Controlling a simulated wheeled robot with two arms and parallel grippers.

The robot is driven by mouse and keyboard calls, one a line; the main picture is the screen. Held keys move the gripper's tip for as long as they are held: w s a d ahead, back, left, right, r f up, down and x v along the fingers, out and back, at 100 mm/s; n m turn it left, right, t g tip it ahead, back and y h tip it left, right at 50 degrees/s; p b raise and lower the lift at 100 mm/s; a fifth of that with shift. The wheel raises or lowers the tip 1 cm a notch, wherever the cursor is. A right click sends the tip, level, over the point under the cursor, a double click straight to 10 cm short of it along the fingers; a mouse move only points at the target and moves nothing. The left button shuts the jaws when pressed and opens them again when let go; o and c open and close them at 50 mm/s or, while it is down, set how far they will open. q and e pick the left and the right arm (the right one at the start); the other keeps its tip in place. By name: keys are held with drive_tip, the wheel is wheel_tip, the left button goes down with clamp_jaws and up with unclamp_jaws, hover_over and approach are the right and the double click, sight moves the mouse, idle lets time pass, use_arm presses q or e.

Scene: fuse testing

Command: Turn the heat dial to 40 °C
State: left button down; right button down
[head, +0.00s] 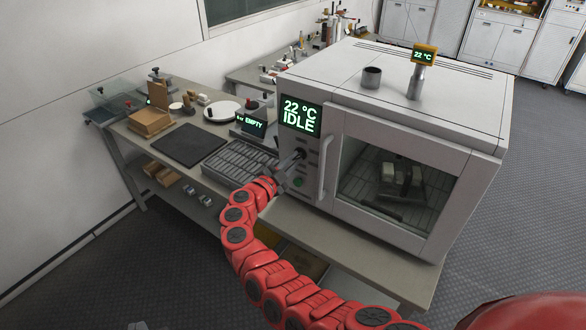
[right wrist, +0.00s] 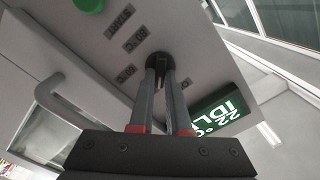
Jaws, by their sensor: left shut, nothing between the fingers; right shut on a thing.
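The dark heat dial (right wrist: 158,60) is on the oven's front panel, under the display (head: 301,115), which reads 22 °C IDLE. My right gripper (head: 297,156) is at the panel, its fingers shut on the dial; in the right wrist view its fingertips (right wrist: 160,74) lie on either side of the dial. The dial's pointer setting cannot be told. Of my left gripper (head: 138,325), only a small grey tip seems to show at the bottom left edge, far from the oven.
The oven (head: 420,95) stands on a bench, its door handle (head: 328,168) just right of the dial. A green button (head: 298,182) is below the dial. A slotted rack (head: 238,160) and a dark mat (head: 189,146) lie on the left bench. A small display (head: 252,123) reads EMPTY.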

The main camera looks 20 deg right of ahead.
drive_tip(key=shift+f+m+b, duration=0.15)
drive_tip(key=shift+m+b, duration=1.05)
drive_tip(key=shift+b, duration=0.05)
drive_tip(key=c, duration=0.9)
unclamp_jaws()
drive_tip(key=shift+s+a, duration=0.3)
drive_tip(key=shift+a, duration=0.15)
drive_tip(key=b+v, duration=0.4)
drive_tip(key=v, duration=1.2)
drive_tip(key=shift+s+a, duration=0.15)
drive_tip(key=shift+s, duration=0.05)
